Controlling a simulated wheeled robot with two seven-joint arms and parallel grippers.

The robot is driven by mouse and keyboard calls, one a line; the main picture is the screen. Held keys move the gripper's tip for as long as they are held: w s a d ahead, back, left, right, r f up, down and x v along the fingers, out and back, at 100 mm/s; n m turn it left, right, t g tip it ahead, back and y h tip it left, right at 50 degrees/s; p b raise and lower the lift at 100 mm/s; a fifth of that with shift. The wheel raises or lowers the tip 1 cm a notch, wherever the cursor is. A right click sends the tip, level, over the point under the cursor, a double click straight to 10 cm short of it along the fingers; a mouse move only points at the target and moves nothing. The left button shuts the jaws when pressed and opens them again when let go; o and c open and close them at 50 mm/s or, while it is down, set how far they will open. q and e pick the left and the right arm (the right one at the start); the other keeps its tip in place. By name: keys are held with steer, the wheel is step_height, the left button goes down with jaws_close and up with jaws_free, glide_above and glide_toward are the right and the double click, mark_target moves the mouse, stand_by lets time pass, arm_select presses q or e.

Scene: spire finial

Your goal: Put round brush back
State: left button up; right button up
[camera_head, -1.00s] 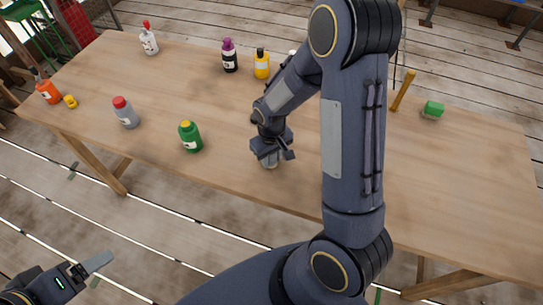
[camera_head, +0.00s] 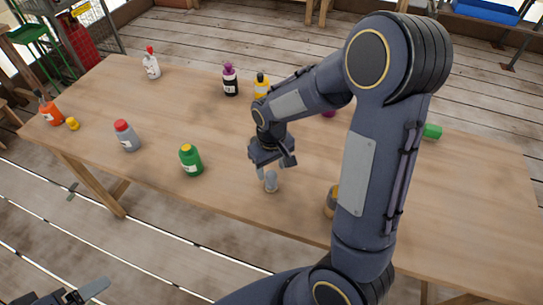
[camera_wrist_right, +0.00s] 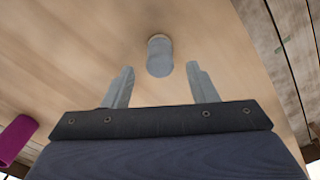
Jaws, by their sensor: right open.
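No thing in view is clearly recognisable as the round brush. A small grey cylinder with a rounded top (camera_head: 271,182) stands on the wooden table (camera_head: 230,195) near its front edge. My right gripper (camera_head: 274,170) is open just above and behind it. In the right wrist view the grey cylinder (camera_wrist_right: 160,57) lies between and beyond the open, empty fingers (camera_wrist_right: 160,70), apart from both. My left gripper (camera_head: 85,291) is at the lower left, off the table; its jaw opening is unclear.
Bottles stand around: green (camera_head: 190,161), grey with red cap (camera_head: 126,136), orange (camera_head: 49,110), white (camera_head: 151,64), purple-topped (camera_head: 230,80), yellow (camera_head: 261,86). A tan object (camera_head: 331,202) is partly hidden by my right arm. A green piece (camera_head: 432,131) lies at right.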

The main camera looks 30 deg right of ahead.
mark_target(271, 175)
step_height(271, 175, up, 5)
steer(key=shift+f, duration=0.1)
steer(key=s+a+r+m+t+y, duration=0.1)
steer(key=s+r, duration=0.3)
steer(key=s, duration=0.4)
steer(key=s+a+r+m+t+y, duration=0.1)
steer(key=s+a+r+t+y, duration=0.1)
steer(key=s, duration=0.7)
step_height(271, 175, up, 3)
steer(key=a+t, duration=0.1)
steer(key=t, duration=0.1)
steer(key=shift+r+t+y, duration=0.15)
steer(key=shift+t+y, duration=0.15)
steer(key=shift+y, duration=0.1)
